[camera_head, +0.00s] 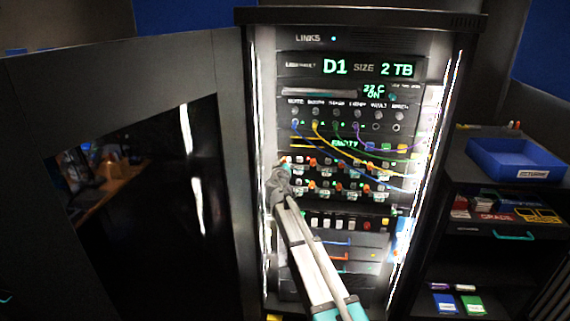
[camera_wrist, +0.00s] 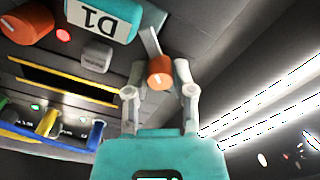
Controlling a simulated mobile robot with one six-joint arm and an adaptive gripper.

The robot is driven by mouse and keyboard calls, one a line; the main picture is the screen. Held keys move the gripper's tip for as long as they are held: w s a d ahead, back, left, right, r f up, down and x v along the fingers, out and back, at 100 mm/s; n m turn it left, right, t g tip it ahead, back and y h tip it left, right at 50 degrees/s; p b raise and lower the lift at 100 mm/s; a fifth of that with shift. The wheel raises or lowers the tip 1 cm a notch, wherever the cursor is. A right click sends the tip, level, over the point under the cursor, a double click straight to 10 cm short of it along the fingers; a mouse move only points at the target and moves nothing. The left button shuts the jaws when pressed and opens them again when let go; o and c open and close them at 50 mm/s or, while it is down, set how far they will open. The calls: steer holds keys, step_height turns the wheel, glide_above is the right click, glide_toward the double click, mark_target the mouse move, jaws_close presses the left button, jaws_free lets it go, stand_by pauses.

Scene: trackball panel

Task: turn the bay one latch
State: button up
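In the wrist view, an orange latch knob (camera_wrist: 160,73) with a pale mark sits between the two fingers of my gripper (camera_wrist: 159,78). The fingers stand apart on either side of it. A narrow gap shows at the left finger; contact at the right finger is hard to tell. A teal-edged drive face (camera_wrist: 100,18) labelled D1, upside down in this view, is left of the knob. In the head view, my gripper (camera_head: 280,178) is at the left end of the rack's bay rows and hides part of them. I cannot read a bay number on the latch.
The black rack (camera_head: 360,17) has an open door (camera_head: 130,80) at its left. Other orange and grey knobs lie close to my gripper. Coloured cables hang across the rack front. A blue tray (camera_head: 515,158) is on the shelf at right.

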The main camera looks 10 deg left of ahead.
jaws_close()
steer(key=shift+n, duration=0.4)
steer(key=n, duration=0.2)
steer(key=shift+n, duration=0.4)
steer(key=n, duration=0.9)
steer(key=shift+n, duration=0.4)
steer(key=shift+r+n, duration=0.1)
steer(key=shift+n, duration=2.2)
steer(key=o, duration=0.6)
jaws_free()
